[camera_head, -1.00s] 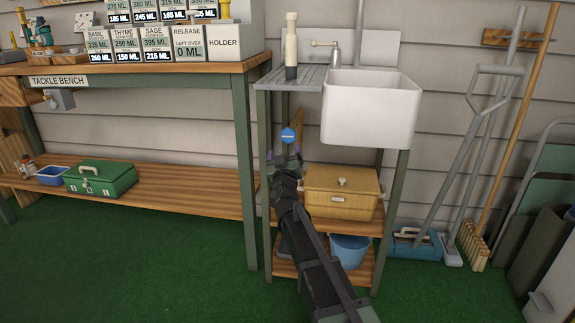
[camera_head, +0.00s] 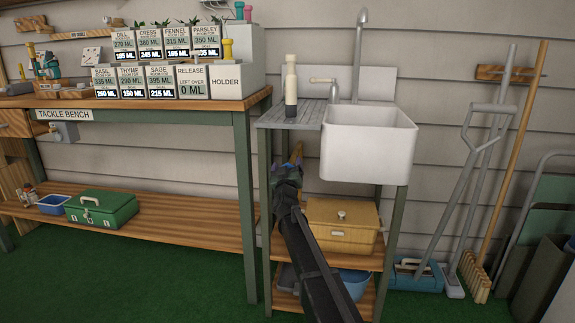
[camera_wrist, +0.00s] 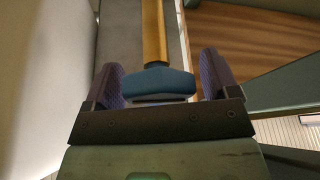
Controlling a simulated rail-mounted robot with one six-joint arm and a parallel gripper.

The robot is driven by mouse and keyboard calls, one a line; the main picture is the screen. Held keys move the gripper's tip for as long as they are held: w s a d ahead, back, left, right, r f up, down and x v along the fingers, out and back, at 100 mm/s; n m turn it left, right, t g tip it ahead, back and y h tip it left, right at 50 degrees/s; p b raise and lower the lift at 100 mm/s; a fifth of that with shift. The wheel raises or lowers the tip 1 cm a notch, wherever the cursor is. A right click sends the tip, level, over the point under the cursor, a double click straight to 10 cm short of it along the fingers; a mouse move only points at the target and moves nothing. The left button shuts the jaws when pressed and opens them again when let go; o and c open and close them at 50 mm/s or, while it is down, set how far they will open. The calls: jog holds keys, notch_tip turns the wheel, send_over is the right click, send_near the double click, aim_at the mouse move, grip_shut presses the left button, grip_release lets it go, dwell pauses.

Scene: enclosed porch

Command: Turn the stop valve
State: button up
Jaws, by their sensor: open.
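A yellow bar (camera_head: 298,153) shows under the sink's drainboard, behind my gripper (camera_head: 286,168). In the wrist view, the yellow bar (camera_wrist: 154,35) carries a blue end piece (camera_wrist: 158,84); I take this to be the stop valve's handle. My gripper (camera_wrist: 161,66) is open, with one purple finger on each side of the blue piece. Gaps show between the fingers and the blue piece, so it is not gripped.
The white sink (camera_head: 367,145) and grey drainboard (camera_head: 290,113) are above and right of my gripper. A wooden box (camera_head: 342,228) stands on the shelf close to my arm. The tackle bench (camera_head: 205,108) is at left, with a green toolbox (camera_head: 101,210) below.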

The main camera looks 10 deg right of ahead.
jog(key=c, duration=0.9)
jog(key=m+h, duration=0.1)
jog(key=m, duration=0.1)
jog(key=m+h, duration=0.1)
jog(key=m, duration=0.1)
jog(key=shift+s+d+m+g+h, duration=0.1)
jog(key=shift+d+m+g+h, duration=0.05)
jog(key=shift+m+g+h, duration=0.15)
jog(key=o, duration=0.9)
jog(key=b+v, duration=0.4)
jog(key=v, duration=0.7)
